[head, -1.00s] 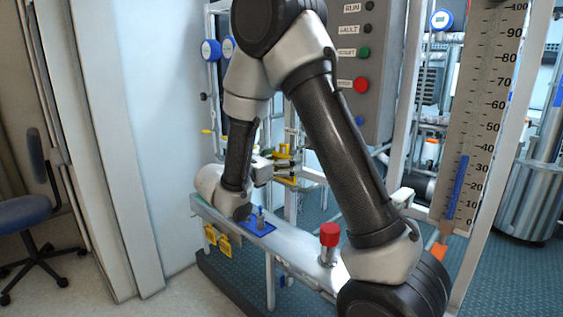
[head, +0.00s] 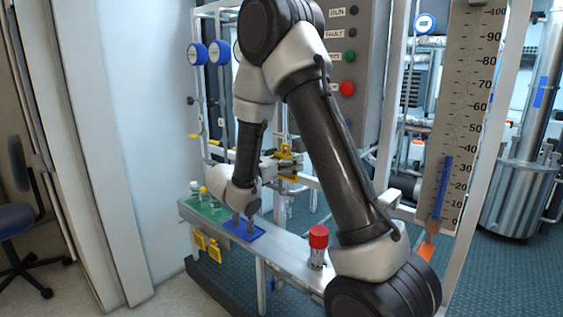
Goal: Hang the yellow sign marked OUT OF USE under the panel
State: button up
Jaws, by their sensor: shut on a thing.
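The grey panel (head: 374,70) stands upright behind my arm, with labels, dark lamps, a green button and a red button. My gripper (head: 288,166) is beyond my wrist, left of and below the panel, pointing right. It is shut on a yellow piece (head: 287,179), apparently the yellow sign, seen nearly edge-on. Its lettering cannot be read, and the fingers partly hide it. Two yellow tags (head: 207,246) hang from the front edge of the bench rail. My forearm and upper arm hide part of the space under the panel.
The narrow bench (head: 285,255) carries a red-capped cylinder (head: 318,246), a blue mat (head: 244,231) and a green mat (head: 208,210) with small bottles. Blue gauges (head: 218,52) are on the frame behind. A tall scale (head: 460,110) stands at right. A white wall is at left.

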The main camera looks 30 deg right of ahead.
jog(key=shift+w+d+f, duration=0.25)
jog(key=shift+d+f, duration=0.05)
jog(key=shift+d, duration=0.4)
jog(key=shift+w+d+f, duration=0.25)
jog(key=shift+d, duration=0.4)
jog(key=o, duration=0.8)
